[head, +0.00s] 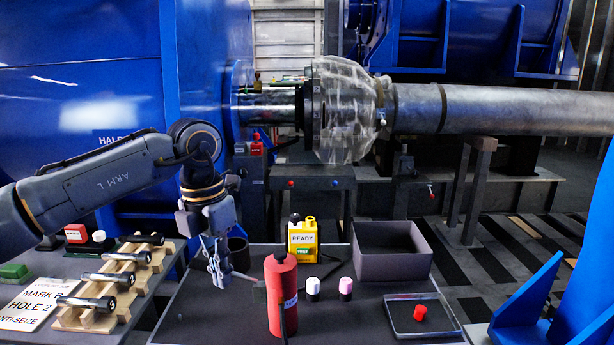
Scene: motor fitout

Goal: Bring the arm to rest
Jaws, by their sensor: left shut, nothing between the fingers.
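My left arm (95,185), marked "ARM L", comes in from the left and bends down at its elbow. My left gripper (218,278) points down over the left part of the dark work table (220,320). It is shut and empty. It hangs just left of a red cylinder (282,295) with a dark cord or strip down its front. I cannot tell whether the fingertips touch the table. My right gripper is not in view.
A wooden rack (110,285) of bolts stands left. A blue motor and shaft (480,108) lie behind.

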